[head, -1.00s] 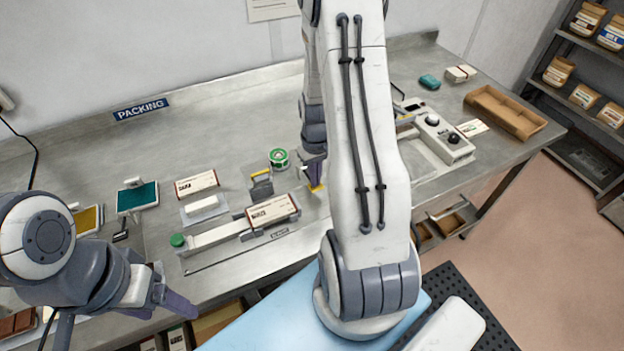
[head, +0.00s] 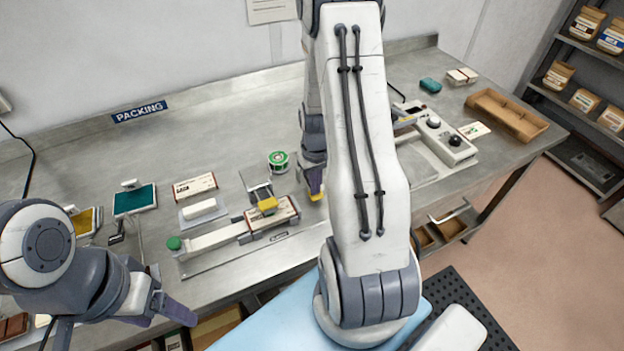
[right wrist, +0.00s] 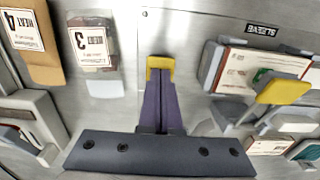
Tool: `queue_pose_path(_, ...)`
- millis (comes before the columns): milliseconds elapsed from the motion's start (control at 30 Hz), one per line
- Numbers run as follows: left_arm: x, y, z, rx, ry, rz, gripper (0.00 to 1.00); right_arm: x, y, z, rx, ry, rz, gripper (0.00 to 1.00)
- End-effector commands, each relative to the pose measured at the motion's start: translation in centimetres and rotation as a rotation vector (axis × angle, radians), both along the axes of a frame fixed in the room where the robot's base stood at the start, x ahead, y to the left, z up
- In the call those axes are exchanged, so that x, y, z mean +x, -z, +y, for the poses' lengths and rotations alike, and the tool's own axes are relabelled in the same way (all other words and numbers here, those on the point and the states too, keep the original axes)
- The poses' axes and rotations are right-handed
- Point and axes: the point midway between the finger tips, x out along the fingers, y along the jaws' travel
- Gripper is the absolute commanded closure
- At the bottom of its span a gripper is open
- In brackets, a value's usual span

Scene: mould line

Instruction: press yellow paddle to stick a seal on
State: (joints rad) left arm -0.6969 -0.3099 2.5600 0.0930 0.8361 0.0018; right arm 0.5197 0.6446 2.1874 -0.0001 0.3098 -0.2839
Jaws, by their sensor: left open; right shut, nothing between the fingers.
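The yellow paddle (head: 267,205) is tipped down over a white, brown-edged box (head: 286,211) in the sealing fixture (head: 215,237). The paddle also shows in the right wrist view (right wrist: 284,91), over part of the box (right wrist: 240,67); I cannot tell whether it presses on it. My right gripper (head: 314,190) is shut and empty, just right of the box and apart from the paddle. In the right wrist view its fingers (right wrist: 160,88) end at a small yellow patch. My left gripper (head: 165,314) is open and empty at the lower left, off the bench's front edge.
A green-topped tin (head: 278,161) stands behind the fixture. Another box (head: 195,186), a white block (head: 200,207) and a teal pad (head: 135,199) lie left of it. A grey device (head: 445,140) and brown tray (head: 507,115) are at right. The bench's back middle is clear.

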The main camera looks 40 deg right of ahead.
Motion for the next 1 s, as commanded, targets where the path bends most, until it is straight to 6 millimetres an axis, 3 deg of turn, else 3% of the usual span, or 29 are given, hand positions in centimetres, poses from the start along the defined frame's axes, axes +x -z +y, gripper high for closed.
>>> queue_pose_path(1000, 0.0, -5.6, 0.0, 0.000, 0.004, 0.000, 0.28, 0.0, -6.5, 0.0, 0.000, 0.000, 0.000, 1.00)
